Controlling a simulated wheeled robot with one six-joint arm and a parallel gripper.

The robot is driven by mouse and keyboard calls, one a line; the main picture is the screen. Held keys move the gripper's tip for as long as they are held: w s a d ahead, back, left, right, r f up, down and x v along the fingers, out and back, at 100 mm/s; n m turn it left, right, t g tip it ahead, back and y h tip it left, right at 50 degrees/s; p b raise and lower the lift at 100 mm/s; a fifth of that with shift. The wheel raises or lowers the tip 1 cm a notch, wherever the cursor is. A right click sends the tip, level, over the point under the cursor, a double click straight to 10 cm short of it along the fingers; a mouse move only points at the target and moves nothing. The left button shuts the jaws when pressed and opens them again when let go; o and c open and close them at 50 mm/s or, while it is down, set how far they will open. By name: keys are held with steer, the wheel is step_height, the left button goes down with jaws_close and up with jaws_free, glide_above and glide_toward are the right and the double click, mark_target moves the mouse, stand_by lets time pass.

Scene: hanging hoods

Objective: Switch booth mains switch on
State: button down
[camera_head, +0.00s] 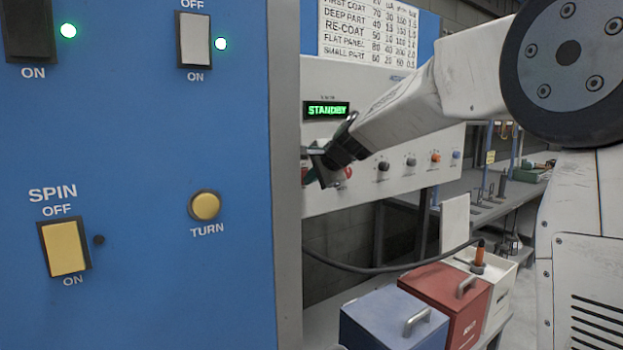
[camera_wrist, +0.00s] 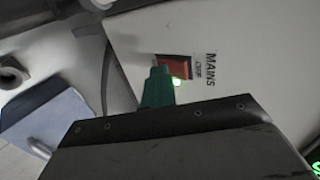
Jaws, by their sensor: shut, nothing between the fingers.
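The mains switch (camera_wrist: 177,66) is a red rocker on a pale panel in the wrist view, beside a "MAINS" label (camera_wrist: 209,68). A small green lamp (camera_wrist: 178,82) at its edge is lit. My gripper's green fingertips (camera_wrist: 160,72) are shut and empty. They overlap the switch's near side in the picture; I cannot tell whether they touch it. In the head view my gripper (camera_head: 318,160) is at the left part of the white control panel (camera_head: 342,202), partly behind the blue cabinet's edge, and the switch is not clearly visible there.
The panel's display (camera_head: 327,110) reads "STANDBY" in green. Knobs (camera_head: 411,162) line the panel to the right. A blue cabinet (camera_head: 140,140) with other switches fills the left. Blue (camera_head: 385,320) and red (camera_head: 440,290) lidded boxes stand below, with a dark cable above them.

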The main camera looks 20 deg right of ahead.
steer(key=shift+w+r, duration=0.1)
steer(key=shift+r, duration=0.9)
steer(key=shift+f, duration=0.15)
steer(key=s+f+v, duration=0.1)
steer(key=v, duration=1.2)
steer(key=shift+s+d, duration=0.2)
steer(key=shift+s, duration=0.1)
